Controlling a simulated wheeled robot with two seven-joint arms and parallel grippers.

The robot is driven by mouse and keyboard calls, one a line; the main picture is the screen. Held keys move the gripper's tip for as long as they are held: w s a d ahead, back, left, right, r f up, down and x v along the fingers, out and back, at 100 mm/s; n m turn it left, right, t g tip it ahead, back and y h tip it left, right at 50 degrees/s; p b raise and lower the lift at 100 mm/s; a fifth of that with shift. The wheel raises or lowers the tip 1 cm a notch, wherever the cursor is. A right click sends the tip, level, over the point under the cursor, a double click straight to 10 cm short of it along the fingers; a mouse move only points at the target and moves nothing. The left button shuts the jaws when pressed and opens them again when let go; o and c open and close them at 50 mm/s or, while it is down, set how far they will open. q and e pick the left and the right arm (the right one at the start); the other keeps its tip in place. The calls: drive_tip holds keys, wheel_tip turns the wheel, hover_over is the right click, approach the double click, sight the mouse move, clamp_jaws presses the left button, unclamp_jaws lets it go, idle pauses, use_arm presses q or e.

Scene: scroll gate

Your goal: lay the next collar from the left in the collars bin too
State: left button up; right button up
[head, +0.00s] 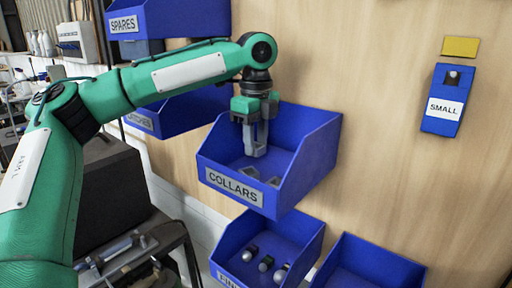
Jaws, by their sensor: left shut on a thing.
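The blue collars bin (320,150) hangs on the wooden wall, with a white "COLLARS" label on its front. My left gripper (256,151) points down into the mouth of this bin. It is shut on a collar, which is small, grey and hard to tell apart from the grey fingers. Below the fingertips, small grey collars (250,172) lie on the bin floor. I cannot tell whether the held collar touches them or the floor. My right gripper is not in view.
A "SPARES" bin (124,24) hangs at the upper left, and another blue bin (142,122) sits partly behind my arm. Two blue bins are below, one holding several dark-and-silver parts (265,263). A blue "SMALL" holder (441,118) is at right. Bare wall lies between.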

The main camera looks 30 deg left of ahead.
use_arm(q)
drive_tip(key=shift+f, duration=1.2)
drive_tip(key=o, duration=1)
drive_tip(key=shift+f, duration=0.1)
